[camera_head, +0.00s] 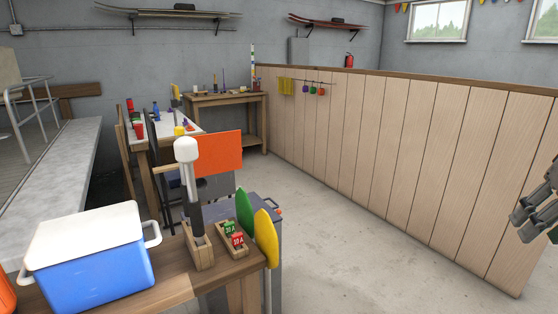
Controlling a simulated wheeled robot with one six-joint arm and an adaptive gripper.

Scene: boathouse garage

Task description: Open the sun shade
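No thing in view is clearly a sun shade. An upright object with a white rounded top and a grey and dark shaft (188,158) stands in a wooden holder (203,259) on the near wooden bench; I cannot tell whether it is a folded shade. An orange rectangular panel (217,154) stands behind it, partly hidden by the shaft. My gripper (524,220) is at the right edge, in front of the wood partition, well apart from the bench. It is cut off by the frame, and its opening is unclear.
A blue cooler with a white lid (95,262) sits on the near bench (170,294). Green (245,218) and yellow (266,238) paddle shapes stand at its right end. A plank partition (400,150) runs along the right. The concrete floor (365,262) between is clear.

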